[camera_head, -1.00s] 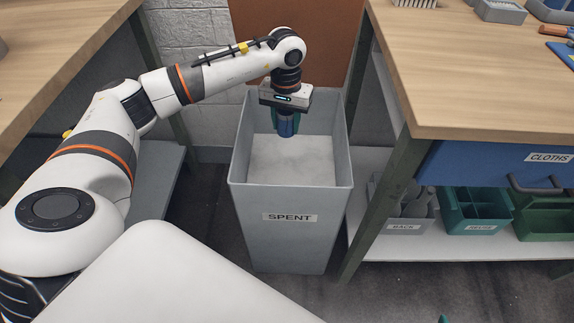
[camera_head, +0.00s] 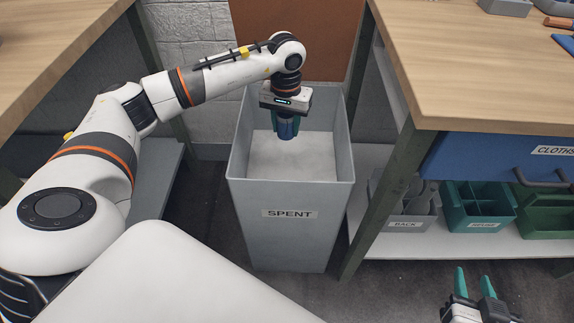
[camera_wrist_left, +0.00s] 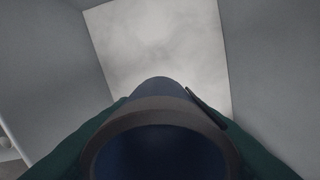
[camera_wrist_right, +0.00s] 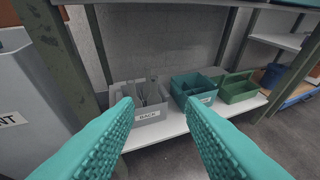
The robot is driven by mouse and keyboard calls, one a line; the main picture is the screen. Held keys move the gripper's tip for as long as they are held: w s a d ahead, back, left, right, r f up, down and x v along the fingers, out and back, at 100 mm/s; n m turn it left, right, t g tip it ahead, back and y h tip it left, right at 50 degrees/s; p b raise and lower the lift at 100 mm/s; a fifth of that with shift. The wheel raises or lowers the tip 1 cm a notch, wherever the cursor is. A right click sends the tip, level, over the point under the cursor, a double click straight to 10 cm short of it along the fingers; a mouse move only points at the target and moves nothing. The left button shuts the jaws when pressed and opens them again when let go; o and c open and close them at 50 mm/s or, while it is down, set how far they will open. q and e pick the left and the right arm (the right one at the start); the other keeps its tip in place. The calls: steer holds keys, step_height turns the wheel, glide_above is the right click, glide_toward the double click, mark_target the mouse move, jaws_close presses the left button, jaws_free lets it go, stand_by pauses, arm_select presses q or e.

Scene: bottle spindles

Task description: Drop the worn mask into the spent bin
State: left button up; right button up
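The worn mask (camera_head: 286,129) is a dark blue, cup-like piece with a round rim. My left gripper (camera_head: 286,119) is shut on it and points down inside the mouth of the spent bin (camera_head: 290,235), above its floor. The left wrist view shows the mask's rim (camera_wrist_left: 160,112) close up between the green fingers, with the pale bin floor beyond. The bin is a tall grey open box labelled SPENT. My right gripper (camera_head: 474,282) is open and empty, low at the lower right, in front of the shelf; its fingers also show in the right wrist view (camera_wrist_right: 158,125).
Wooden benches stand left (camera_head: 60,45) and right (camera_head: 470,70) of the bin. A blue CLOTHS drawer (camera_head: 480,160) sits above. The bin floor looks empty where visible.

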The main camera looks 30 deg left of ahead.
arm_select(q)
steer(key=o, duration=0.5)
steer(key=shift+o, duration=0.2)
step_height(320, 180, up, 12)
steer(key=p, duration=0.2)
steer(key=shift+p, duration=0.3)
arm_select(e)
steer(key=s+d+f+g+h, duration=0.2)
steer(key=s+d+f+g, duration=0.1)
steer(key=s+f+g, duration=0.3)
steer(key=shift+s+d+f+g, duration=0.2)
steer(key=shift+s+g, duration=0.2)
steer(key=shift+s, duration=0.85)
steer(key=shift+s, duration=0.1)
